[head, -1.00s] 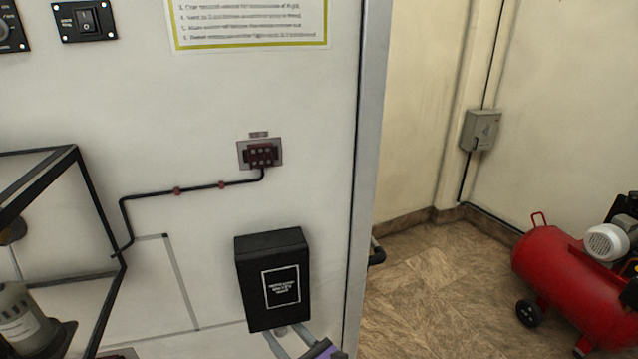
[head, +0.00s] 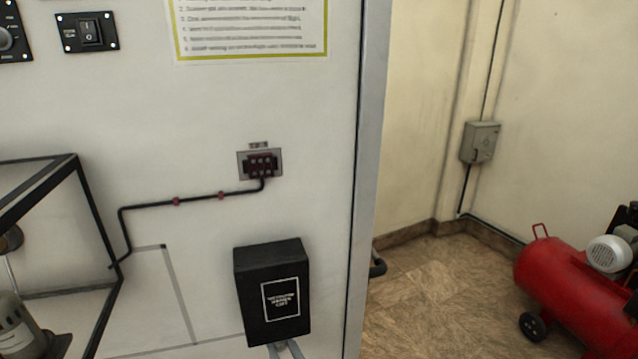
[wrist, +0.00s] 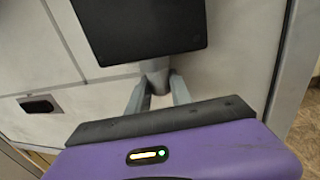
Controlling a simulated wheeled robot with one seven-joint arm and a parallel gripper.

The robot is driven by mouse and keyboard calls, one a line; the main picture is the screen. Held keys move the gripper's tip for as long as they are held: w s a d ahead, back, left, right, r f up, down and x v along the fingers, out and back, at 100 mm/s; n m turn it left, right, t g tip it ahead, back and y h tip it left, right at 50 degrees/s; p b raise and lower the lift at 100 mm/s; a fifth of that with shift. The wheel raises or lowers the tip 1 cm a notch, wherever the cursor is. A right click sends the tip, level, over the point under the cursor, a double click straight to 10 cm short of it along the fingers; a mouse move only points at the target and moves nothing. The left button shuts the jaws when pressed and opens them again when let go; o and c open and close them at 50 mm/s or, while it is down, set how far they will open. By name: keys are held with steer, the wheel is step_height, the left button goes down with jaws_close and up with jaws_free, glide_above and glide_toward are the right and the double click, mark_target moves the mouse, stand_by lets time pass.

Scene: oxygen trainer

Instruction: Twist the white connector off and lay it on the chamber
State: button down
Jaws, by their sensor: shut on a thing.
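A black box (head: 272,292) with a white-edged label is mounted low on the pale panel in the head view. Its underside (wrist: 138,25) fills the top of the wrist view. A pale connector (wrist: 155,66) sticks down from that underside. My gripper (wrist: 158,84) has its two grey fingers closed on the connector from below. In the head view only the fingertips (head: 285,351) show at the bottom edge, just under the box. A black-framed, clear-sided chamber (head: 98,210) stands at the left of the head view, partly cut off.
A black cable (head: 190,199) runs from a red terminal block (head: 261,164) toward the chamber. The panel ends at a metal edge (head: 367,150). Beyond it lie open floor, a red compressor (head: 580,295) and a grey wall box (head: 480,142). A dark recess (wrist: 40,104) shows in the wrist view.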

steer(key=shift+m+t+h, duration=0.4)
steer(key=shift+m+h, duration=0.1)
steer(key=shift+h, duration=0.2)
steer(key=shift+f, duration=0.1)
steer(key=shift+a+m+t+h+b, duration=0.15)
steer(key=shift+m+t+h+b, duration=0.25)
steer(key=shift+m+h+b, duration=0.6)
steer(key=shift+m+t+h, duration=0.3)
steer(key=shift+m+h, duration=0.5)
steer(key=shift+h, duration=0.8)
